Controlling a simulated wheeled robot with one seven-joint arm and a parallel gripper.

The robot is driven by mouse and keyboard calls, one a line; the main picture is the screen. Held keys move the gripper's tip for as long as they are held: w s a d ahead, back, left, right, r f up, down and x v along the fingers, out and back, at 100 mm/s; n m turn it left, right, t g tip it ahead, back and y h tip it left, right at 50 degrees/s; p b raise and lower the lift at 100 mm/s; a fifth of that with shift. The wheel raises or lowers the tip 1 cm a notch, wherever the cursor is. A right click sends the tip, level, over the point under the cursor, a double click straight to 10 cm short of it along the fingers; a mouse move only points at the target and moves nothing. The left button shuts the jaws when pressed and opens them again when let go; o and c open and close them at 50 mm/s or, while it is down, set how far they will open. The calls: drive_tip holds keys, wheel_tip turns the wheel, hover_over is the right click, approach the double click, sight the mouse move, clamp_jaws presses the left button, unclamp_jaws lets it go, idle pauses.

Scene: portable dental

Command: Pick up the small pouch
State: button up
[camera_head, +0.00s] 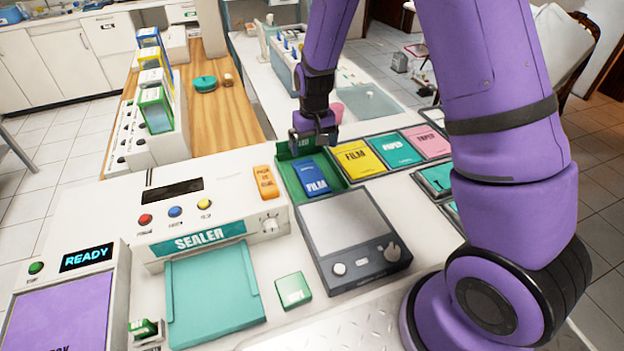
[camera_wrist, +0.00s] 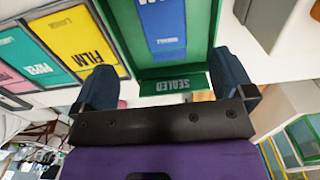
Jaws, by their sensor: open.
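A blue pouch marked FILM (camera_head: 316,181) lies in a green tray (camera_head: 291,171) at the middle of the bench. It fits the small pouch best, but no size is readable on it. In the wrist view the blue pouch (camera_wrist: 163,28) lies in the tray beyond my fingers, its upper end cut off by the frame. My gripper (camera_head: 313,140) is over the tray's back edge, its fingers apart. In the wrist view my gripper (camera_wrist: 166,78) is empty, with the tray's SEALED label between the fingers. The pouch is not between the fingertips.
Yellow FILM (camera_head: 359,160), teal (camera_head: 397,150) and pink (camera_head: 428,141) packs lie right of the tray. A grey device (camera_head: 346,228) stands in front of it. The sealer (camera_head: 190,215) and an orange block (camera_head: 265,182) are on the left. My arm covers the right side.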

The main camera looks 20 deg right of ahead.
sight(312, 177)
drive_tip(key=f, duration=1.1)
drive_tip(key=shift+a+f, duration=0.2)
drive_tip(key=c, duration=1)
drive_tip(key=shift+o, duration=0.2)
drive_tip(key=shift+r, duration=0.15)
